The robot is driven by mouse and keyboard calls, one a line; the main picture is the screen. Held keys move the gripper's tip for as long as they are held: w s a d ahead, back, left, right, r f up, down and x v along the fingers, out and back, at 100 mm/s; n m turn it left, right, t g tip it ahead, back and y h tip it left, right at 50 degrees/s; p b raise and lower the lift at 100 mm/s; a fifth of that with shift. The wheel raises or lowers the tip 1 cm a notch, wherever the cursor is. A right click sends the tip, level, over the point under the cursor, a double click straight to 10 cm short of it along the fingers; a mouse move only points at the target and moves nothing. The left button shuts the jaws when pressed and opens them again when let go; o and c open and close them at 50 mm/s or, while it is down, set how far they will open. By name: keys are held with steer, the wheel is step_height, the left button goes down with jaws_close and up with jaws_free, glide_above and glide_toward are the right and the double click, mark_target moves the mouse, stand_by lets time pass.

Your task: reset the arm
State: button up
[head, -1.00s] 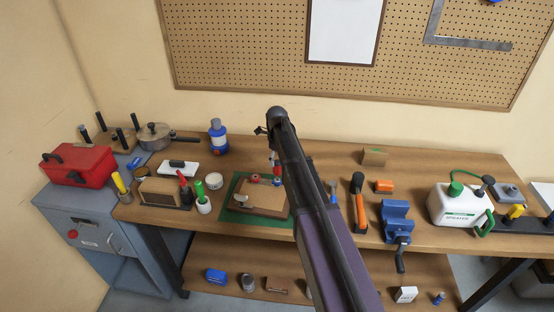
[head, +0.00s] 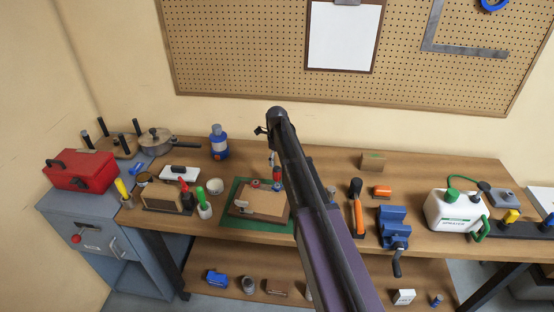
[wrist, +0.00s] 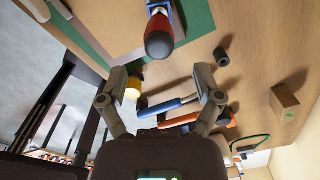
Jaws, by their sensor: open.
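My arm reaches over the workbench (head: 330,160), and in the head view it hides most of my gripper (head: 262,131). In the wrist view my gripper (wrist: 163,78) has its two fingers spread wide with nothing held between them. A red-handled tool with a dark rounded end (wrist: 159,38) is beyond the fingertips, apart from them. It appears to be the red and blue item (head: 277,175) by the wooden board (head: 262,203) on the green mat (head: 230,219).
A blue vise (head: 393,225), an orange-handled tool (head: 358,215) and a white sprayer (head: 453,212) stand right of my arm. A red toolbox (head: 80,170), pots (head: 155,142) and a blue bottle (head: 218,145) are left. A pegboard (head: 250,50) hangs behind.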

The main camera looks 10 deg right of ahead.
stand_by(0.6)
steer(key=shift+s+f+n, duration=0.15)
steer(key=shift+s+n, duration=0.35)
steer(key=shift+s, duration=0.15)
steer(key=s+f+n+b, duration=0.2)
steer(key=s+n+b, duration=0.1)
steer(key=s+n, duration=1)
steer(key=s+f+n+b, duration=0.3)
steer(key=s+n, duration=1)
steer(key=s, duration=0.2)
steer(key=shift+a+f, duration=0.2)
steer(key=shift+f, duration=0.1)
steer(key=shift+w, duration=0.15)
